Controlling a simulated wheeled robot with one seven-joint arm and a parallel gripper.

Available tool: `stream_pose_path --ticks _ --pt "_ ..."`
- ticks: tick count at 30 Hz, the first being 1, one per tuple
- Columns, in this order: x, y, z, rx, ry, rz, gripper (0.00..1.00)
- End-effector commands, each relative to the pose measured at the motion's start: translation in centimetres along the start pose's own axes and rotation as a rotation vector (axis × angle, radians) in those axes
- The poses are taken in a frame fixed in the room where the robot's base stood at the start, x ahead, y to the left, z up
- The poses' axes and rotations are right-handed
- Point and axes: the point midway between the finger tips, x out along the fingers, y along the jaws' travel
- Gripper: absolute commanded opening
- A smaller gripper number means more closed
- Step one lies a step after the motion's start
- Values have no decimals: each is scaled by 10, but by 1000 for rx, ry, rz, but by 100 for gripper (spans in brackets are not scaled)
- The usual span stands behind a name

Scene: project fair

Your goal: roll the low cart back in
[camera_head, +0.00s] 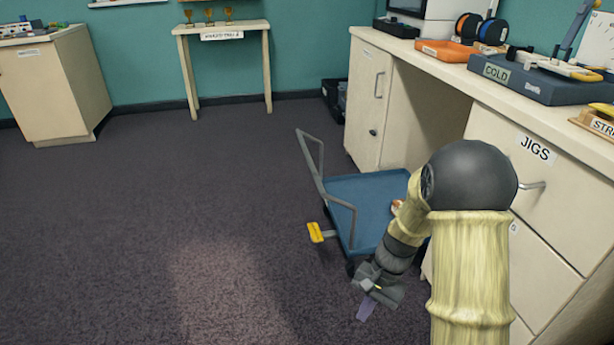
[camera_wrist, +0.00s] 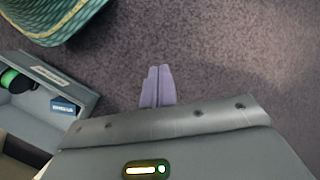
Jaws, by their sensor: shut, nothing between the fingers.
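The low cart (camera_head: 365,195) has a flat blue deck, a grey tube handle (camera_head: 318,175) standing at its left end and a yellow pedal (camera_head: 315,232) low on its left side. It stands on the carpet in front of the knee opening (camera_head: 428,110) of the long counter. My arm hides its right part. A small orange and white thing shows at its right edge. My gripper (camera_head: 367,305) is low over the carpet, in front of the cart and apart from the handle. In the wrist view its lilac fingers (camera_wrist: 158,85) are together and empty above bare carpet.
The counter's JIGS drawer (camera_head: 530,160) is beside my arm at right. The wrist view shows a grey open-topped box or drawer (camera_wrist: 80,90) at left and a teal woven thing (camera_wrist: 50,25). A trophy table (camera_head: 225,28) stands far back. Carpet left of the cart is clear.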

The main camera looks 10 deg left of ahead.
Motion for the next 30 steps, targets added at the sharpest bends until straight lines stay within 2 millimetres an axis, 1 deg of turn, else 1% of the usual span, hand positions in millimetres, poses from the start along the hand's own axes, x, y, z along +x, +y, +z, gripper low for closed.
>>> stream_pose_path --ticks 1,3,9,12,15,18,20,30 --pt "-28 6 13 -34 51 11 0" --pt "-52 17 25 -81 115 31 0" --pt "-114 45 61 -225 306 89 0" --pt "-141 58 81 -299 398 117 0" --pt "-161 68 97 -365 477 142 0" --pt "-172 74 107 -410 530 160 0" --pt "-175 76 110 -425 548 165 0" --pt "-174 77 111 -434 556 169 0"
